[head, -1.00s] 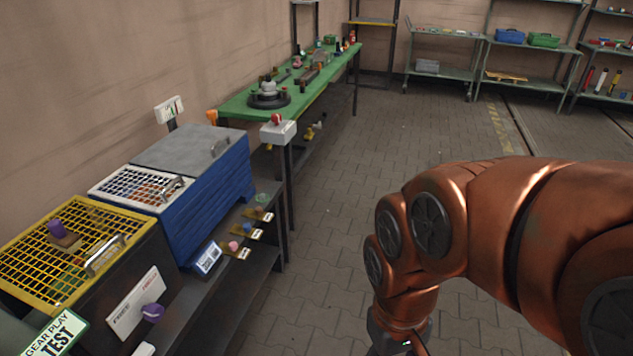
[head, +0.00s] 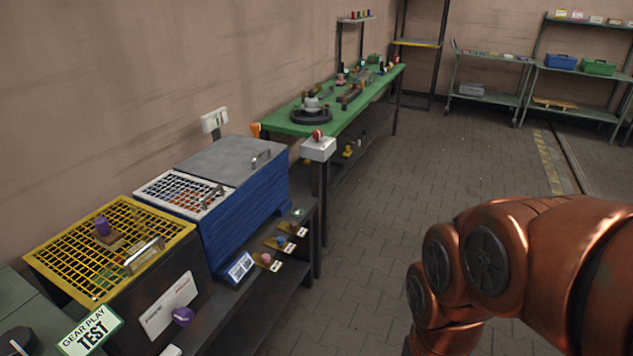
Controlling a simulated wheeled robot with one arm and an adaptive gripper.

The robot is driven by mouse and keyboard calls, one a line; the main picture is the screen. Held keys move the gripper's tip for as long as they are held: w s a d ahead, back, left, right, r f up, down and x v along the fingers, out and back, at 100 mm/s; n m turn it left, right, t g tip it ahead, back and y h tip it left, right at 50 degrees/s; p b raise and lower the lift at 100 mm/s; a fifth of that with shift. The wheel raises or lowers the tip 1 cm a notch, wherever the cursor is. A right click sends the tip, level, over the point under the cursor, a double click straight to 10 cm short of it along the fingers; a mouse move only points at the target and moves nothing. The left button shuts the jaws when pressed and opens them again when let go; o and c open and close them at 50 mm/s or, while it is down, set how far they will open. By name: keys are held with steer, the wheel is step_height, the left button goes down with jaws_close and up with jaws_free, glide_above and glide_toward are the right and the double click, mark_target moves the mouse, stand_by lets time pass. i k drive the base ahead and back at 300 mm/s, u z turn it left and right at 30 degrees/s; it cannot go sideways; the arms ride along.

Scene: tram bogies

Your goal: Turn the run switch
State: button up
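No part is legibly marked as the run switch. The print on the plate is too small to read. A dark round knob (head: 16,342) is partly cut off at the lower left, near a green-edged sign reading "GEAR PLAY TEST" (head: 89,330). My copper arm comes in at the lower right, well apart from the boxes. My gripper is below the picture's edge.
A blue box (head: 245,215) with a grey lid stands beside the yellow-lidded box on a dark bench. A white box with a red button (head: 318,148) is at the corner of the green table (head: 290,122). Shelves (head: 490,90) line the back. The paved floor between is clear.

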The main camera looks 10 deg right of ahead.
mark_target(318, 133)
steer(key=z, duration=1.05)
steer(key=i, duration=2)
steer(key=u, duration=3)
